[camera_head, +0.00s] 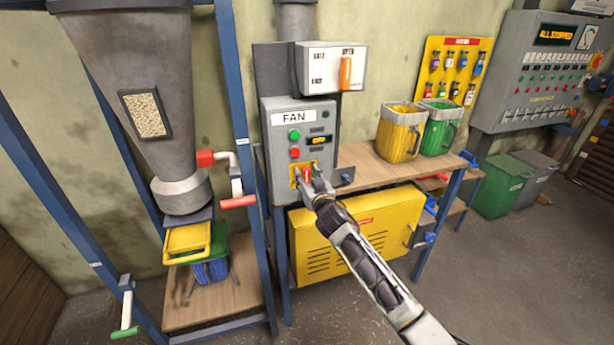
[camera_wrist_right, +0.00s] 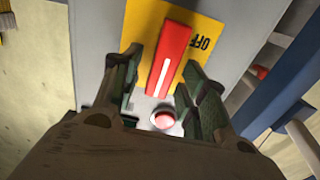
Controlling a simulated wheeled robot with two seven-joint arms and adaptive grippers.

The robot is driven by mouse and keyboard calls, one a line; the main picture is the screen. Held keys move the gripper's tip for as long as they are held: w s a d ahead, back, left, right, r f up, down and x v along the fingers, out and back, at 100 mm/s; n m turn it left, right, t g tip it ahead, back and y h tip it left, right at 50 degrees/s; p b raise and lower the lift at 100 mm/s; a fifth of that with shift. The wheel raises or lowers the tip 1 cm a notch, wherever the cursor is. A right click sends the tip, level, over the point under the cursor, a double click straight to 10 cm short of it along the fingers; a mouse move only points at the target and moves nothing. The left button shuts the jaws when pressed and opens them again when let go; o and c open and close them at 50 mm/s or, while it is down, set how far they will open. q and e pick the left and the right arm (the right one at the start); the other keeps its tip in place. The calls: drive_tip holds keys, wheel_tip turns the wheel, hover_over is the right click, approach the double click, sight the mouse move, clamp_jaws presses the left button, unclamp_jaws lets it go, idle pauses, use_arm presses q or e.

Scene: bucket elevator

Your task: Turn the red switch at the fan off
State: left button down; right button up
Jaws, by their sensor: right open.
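The red switch (camera_wrist_right: 168,60) is a red bar handle with a white line, mounted on a yellow plate (camera_wrist_right: 205,30). The word OFF shows on the plate, to the right of the handle in the right wrist view. In the head view the switch (camera_head: 307,173) sits low on the grey FAN box (camera_head: 318,130). My right gripper (camera_head: 309,180) is at the switch. In the right wrist view its open fingers (camera_wrist_right: 158,95) stand on either side of the handle's lower part; whether they touch it I cannot tell. My left gripper is not in view.
Above the switch are a red button (camera_head: 295,153) and a green button (camera_head: 294,134). A white box with an orange lever (camera_head: 346,73) is above. A yellow bucket (camera_head: 401,132) and a green bucket (camera_head: 440,124) stand on the bench at right. A hopper (camera_head: 140,90) and blue frame are at left.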

drive_tip(key=shift+c, duration=0.4)
clamp_jaws()
drive_tip(key=shift+a+n, duration=0.1)
drive_tip(key=shift+n, duration=0.4)
drive_tip(key=n, duration=0.3)
drive_tip(key=shift+a+p, duration=0.25)
drive_tip(key=shift+p, duration=0.05)
drive_tip(key=n, duration=0.4)
drive_tip(key=f+n+p, duration=0.1)
drive_tip(key=n, duration=0.4)
drive_tip(key=a+n, duration=0.1)
drive_tip(key=n, duration=0.3)
drive_tip(key=shift+s+a+f+n+p, duration=0.1)
drive_tip(key=shift+s+f+n+p, duration=0.2)
drive_tip(key=shift+f+n, duration=0.1)
